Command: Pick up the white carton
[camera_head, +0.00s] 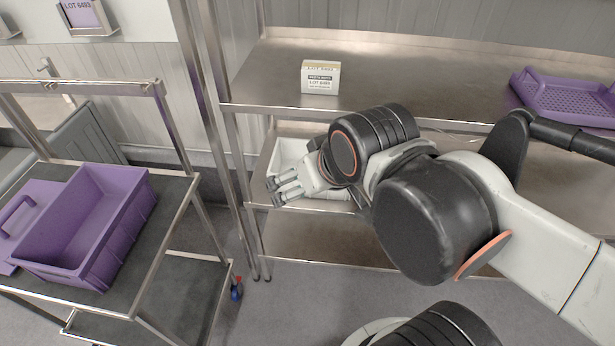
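A small white carton (320,78) with a tan top and a printed label reading LOT stands upright on the upper steel shelf (420,75), left of its middle and near the front edge. My gripper (273,190) is below and to the left of the carton, in front of the shelf unit and apart from the carton. Its fingers point left and show a gap between them. Nothing is visible between them.
A purple perforated tray (565,100) sits at the right of the upper shelf. A white bin (290,152) on the shelf below is partly hidden by my arm. A purple crate (85,225) stands on a cart at left. Steel posts rise left of the shelves.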

